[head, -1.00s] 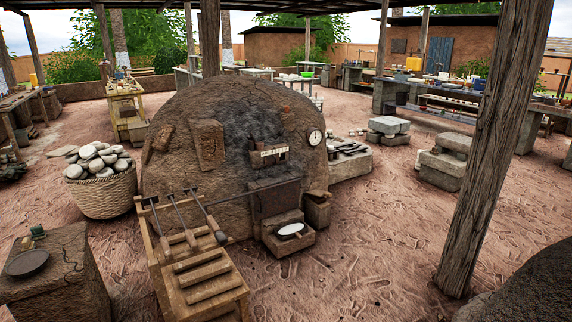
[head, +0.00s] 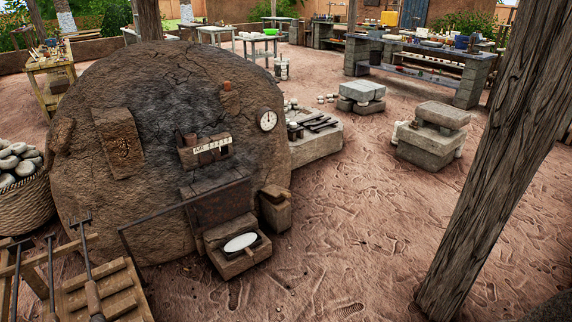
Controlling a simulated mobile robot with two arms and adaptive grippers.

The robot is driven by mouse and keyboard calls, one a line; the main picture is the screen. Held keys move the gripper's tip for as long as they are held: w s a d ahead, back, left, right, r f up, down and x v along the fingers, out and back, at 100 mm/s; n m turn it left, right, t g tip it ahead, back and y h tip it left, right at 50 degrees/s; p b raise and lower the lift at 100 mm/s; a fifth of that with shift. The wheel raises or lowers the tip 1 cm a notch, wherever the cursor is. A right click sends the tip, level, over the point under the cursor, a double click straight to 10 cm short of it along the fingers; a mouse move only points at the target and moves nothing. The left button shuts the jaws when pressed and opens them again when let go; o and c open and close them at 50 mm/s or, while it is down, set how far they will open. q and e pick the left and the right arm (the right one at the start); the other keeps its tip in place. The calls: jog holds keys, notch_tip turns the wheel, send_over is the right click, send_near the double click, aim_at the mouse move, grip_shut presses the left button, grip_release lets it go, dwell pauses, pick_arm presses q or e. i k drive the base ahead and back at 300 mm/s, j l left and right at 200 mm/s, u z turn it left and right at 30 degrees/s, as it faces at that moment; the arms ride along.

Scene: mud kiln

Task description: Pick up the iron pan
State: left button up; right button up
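I cannot make out an iron pan for certain in the head view. A white oval surface (head: 241,242), perhaps a dish, lies on the low stone block in front of the kiln (head: 95,180). Some dark flat pieces (head: 318,122) lie on the stone ledge behind the kiln's right side, too small to identify. Neither of my grippers is in view.
A wooden rack (head: 105,295) with long-handled tools stands at the lower left, near a basket of stones (head: 22,200). A wooden post (head: 490,170) rises at the right. Stacked blocks (head: 432,135) stand beyond open, footprinted ground (head: 360,230).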

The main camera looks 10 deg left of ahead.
aim_at(231, 248)
jog(key=i+l+u, duration=0.1)
jog(key=i+u, duration=0.3)
jog(key=i, duration=0.15)
jog(key=i+l+u, duration=0.8)
jog(key=i, duration=0.15)
